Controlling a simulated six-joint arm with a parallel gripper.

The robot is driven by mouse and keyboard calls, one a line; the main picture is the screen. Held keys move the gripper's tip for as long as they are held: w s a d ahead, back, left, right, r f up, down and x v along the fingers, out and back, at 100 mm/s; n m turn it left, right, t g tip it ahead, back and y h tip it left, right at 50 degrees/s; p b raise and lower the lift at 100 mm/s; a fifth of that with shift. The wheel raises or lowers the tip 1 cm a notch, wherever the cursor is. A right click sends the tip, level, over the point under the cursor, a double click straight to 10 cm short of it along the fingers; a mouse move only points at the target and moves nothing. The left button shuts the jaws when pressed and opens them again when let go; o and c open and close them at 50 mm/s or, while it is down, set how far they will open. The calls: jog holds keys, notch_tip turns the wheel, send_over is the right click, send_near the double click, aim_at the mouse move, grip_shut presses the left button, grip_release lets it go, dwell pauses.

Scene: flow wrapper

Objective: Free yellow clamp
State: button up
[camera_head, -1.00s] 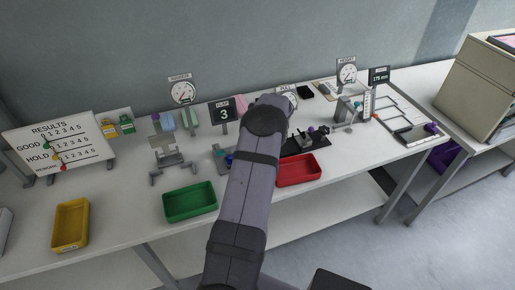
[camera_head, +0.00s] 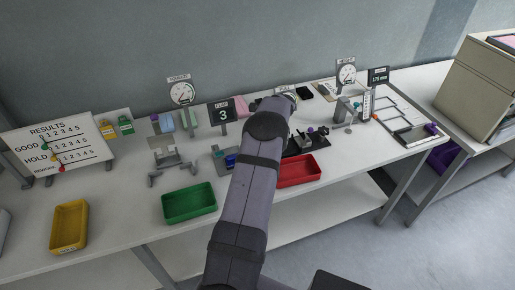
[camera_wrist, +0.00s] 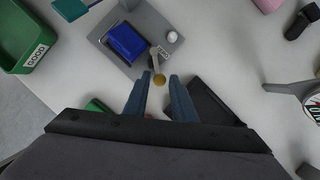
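The yellow clamp shows in the wrist view as a small round yellow knob (camera_wrist: 159,79) on a short grey lever. The lever joins a grey fixture plate (camera_wrist: 110,42), which carries a blue block (camera_wrist: 126,42). The fixture's blue part also shows in the head view (camera_head: 231,160), left of my arm. My gripper (camera_wrist: 162,77) has its two blue-grey fingers apart, one on each side of the knob in the picture. I cannot tell whether either finger touches the knob or how far above it they are. In the head view my gripper is hidden behind my arm.
A green tray marked GOOD (camera_wrist: 30,32) lies left of the fixture, and a white ball (camera_wrist: 172,37) sits on the plate's right side. A red tray (camera_head: 298,171) and a black fixture (camera_head: 305,142) stand right of my arm. A yellow tray (camera_head: 69,226) lies far left.

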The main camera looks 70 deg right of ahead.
jog(key=shift+o, duration=0.5)
jog(key=shift+s+r, duration=0.2)
jog(key=shift+r, duration=0.2)
jog(key=b+v, duration=0.2)
jog(key=v, duration=0.4)
jog(key=shift+r, duration=0.25)
